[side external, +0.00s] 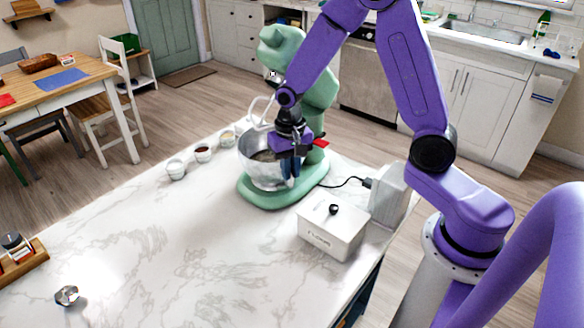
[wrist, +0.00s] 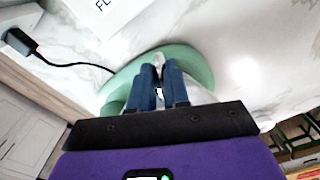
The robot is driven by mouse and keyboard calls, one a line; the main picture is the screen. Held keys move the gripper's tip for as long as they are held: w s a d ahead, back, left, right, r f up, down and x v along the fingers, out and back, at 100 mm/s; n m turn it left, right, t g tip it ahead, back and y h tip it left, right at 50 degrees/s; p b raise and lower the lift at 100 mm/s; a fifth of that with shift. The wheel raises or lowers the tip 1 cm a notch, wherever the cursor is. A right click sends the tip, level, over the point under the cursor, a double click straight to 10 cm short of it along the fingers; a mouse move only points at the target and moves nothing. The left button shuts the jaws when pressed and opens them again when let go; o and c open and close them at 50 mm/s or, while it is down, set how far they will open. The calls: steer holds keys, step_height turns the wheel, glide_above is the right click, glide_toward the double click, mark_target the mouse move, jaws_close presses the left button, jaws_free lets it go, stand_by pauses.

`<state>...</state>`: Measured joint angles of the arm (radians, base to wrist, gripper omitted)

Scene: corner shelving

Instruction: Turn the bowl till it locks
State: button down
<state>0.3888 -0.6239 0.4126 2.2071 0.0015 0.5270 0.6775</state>
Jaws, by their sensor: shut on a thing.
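The steel bowl (side external: 257,172) sits upright on the base of a green stand mixer (side external: 272,198), whose head is tilted up with the whisk above the bowl. My gripper (side external: 291,180) comes down at the bowl's right side, with its blue fingers at the bowl wall. In the wrist view my gripper (wrist: 159,72) is shut on a small pale metal part of the bowl, apparently its handle, mostly hidden between the fingers. The green mixer base (wrist: 197,60) lies beneath. Whether the bowl is locked cannot be told.
A white lidded canister (side external: 330,236) stands in front of the mixer, with a pale block (side external: 388,194) and black cord (side external: 345,183) to the right. Several small cups (side external: 203,152) stand left of the bowl.

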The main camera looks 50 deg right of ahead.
steer(key=shift+w+a, duration=0.1)
steer(key=shift+w, duration=0.1)
steer(key=c, duration=1)
jaws_free()
steer(key=shift+s, duration=0.15)
step_height(320, 180, up, 16)
steer(key=s+a+f+n, duration=0.1)
steer(key=s+n, duration=0.5)
steer(key=s, duration=0.2)
steer(key=s+a+f+n, duration=0.1)
steer(key=s+f+n, duration=0.1)
steer(key=s+n, duration=0.3)
steer(key=s+a+f+n, duration=0.1)
steer(key=s+n, duration=0.5)
steer(key=s, duration=0.6)
steer(key=shift+a+f+n, duration=0.15)
steer(key=shift+f+n, duration=0.15)
steer(key=shift+f, duration=0.1)
